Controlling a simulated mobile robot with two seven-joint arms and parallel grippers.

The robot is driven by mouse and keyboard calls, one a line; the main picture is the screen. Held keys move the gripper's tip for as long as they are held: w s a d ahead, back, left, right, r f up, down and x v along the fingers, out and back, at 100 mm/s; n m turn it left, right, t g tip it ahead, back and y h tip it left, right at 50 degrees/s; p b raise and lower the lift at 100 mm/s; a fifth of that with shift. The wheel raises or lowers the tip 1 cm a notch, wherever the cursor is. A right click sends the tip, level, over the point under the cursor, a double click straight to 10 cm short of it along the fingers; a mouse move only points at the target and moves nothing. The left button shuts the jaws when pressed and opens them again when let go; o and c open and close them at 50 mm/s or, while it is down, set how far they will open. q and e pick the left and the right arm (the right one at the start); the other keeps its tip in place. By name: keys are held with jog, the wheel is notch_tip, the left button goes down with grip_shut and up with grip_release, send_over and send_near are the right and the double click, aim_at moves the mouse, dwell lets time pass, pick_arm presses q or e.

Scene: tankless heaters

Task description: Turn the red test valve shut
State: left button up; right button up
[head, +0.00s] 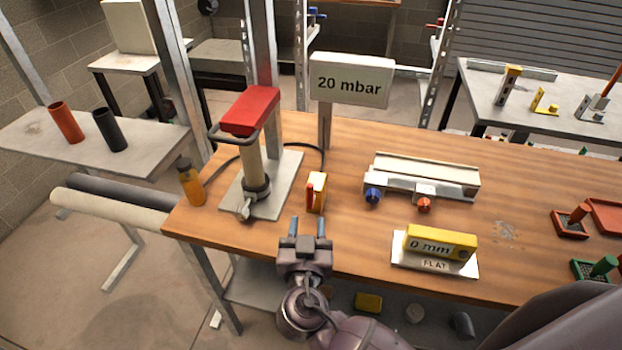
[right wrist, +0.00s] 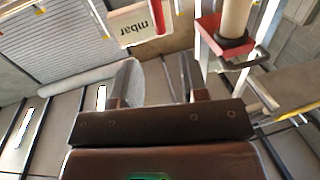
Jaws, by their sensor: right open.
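A rail-like fixture (head: 425,175) on the wooden bench carries a blue knob (head: 373,195) at its left and a red knob (head: 424,205) right of it. The red knob is the most valve-like red part I see; I cannot tell whether it is open or shut. A small white-yellow block with a red strip (head: 312,192) stands left of the fixture. My right gripper (head: 306,228) is open and empty over the bench's front edge, just in front of that block and apart from it. Its spread fingers show in the right wrist view (right wrist: 157,85). My left gripper is not visible.
A hand pump with a red top (head: 250,110) stands at the bench's left, beside an orange bottle (head: 191,183). A "20 mbar" sign (head: 350,82) stands behind. Bare bench (head: 365,235) lies between my gripper and the gauge.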

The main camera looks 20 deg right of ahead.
aim_at(310, 192)
jog(key=p+x, duration=0.2)
jog(key=x, duration=0.7)
jog(key=shift+w+d, duration=0.1)
jog(key=shift+w, duration=0.05)
jog(key=shift+w+d, duration=0.25)
jog(key=shift+w, duration=0.25)
jog(key=shift+c, duration=0.3)
grip_shut()
